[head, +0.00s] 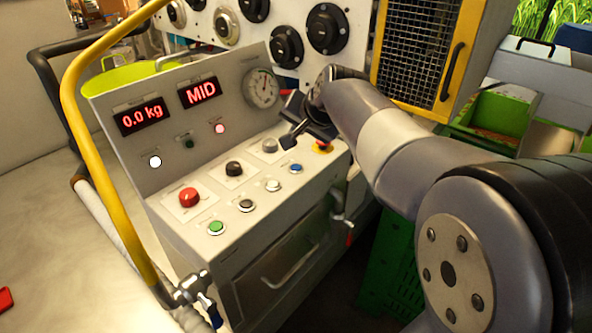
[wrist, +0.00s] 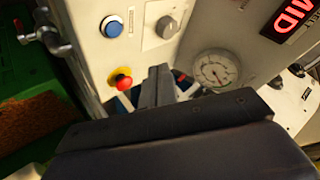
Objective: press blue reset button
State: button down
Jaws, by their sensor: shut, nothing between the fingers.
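The blue button (head: 296,168) is on the sloped top panel of the grey control box, near its right end. In the wrist view the blue button (wrist: 112,27) shows at the upper left, with a pale ring around it. My gripper (head: 287,141) is shut and empty, above the rear right of the panel, apart from the blue button. In the wrist view the closed fingers (wrist: 158,72) point up the picture, between the red emergency knob (wrist: 122,80) and the gauge (wrist: 215,70). The blue button lies beyond and left of the fingertips there.
The panel also holds a red button (head: 189,197), a green button (head: 216,227), a black knob (head: 234,169), a grey knob (head: 269,146) and white and black buttons. Displays read "0.0 kg" (head: 141,115) and "MID" (head: 199,92). A yellow bent tube (head: 80,115) rises at the left.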

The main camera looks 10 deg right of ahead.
aim_at(298, 170)
notch_tip(298, 170, down, 7)
jog(key=b, duration=0.5)
jog(key=shift+f, duration=0.1)
dwell(1.7)
jog(key=shift+f+b, duration=0.35)
jog(key=shift+f+b, duration=0.3)
jog(key=shift+f, duration=0.1)
dwell(0.5)
jog(key=shift+r, duration=0.15)
jog(key=shift+r+p, duration=0.7)
jog(key=shift+r+p, duration=2.05)
jog(key=shift+r, duration=0.4)
